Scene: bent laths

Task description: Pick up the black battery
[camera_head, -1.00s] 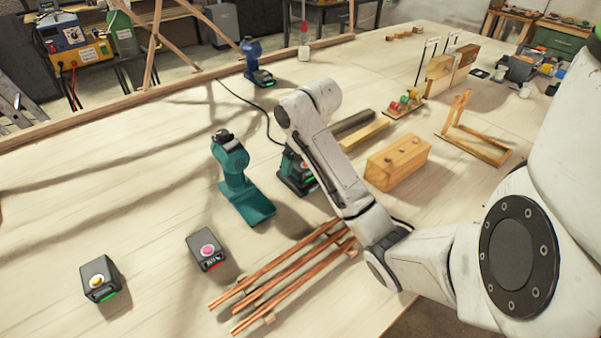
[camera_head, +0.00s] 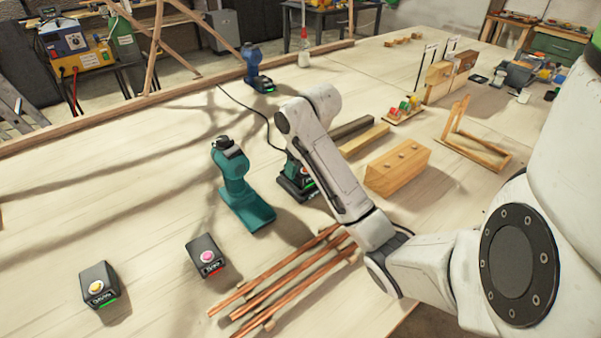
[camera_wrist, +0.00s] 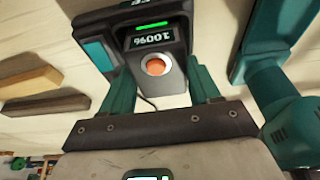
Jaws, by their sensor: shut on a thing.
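In the head view a black and teal block (camera_head: 293,183) with a green light, apparently the same spot, shows beside my arm. My arm hides part of it and my gripper there.
A teal drill (camera_head: 238,185) stands close to the left. Two black blocks, one with a yellow button (camera_head: 98,286) and one with a pink button (camera_head: 205,256), lie front left. Copper rods (camera_head: 290,280) lie in front. A wooden block (camera_head: 397,168) stands right.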

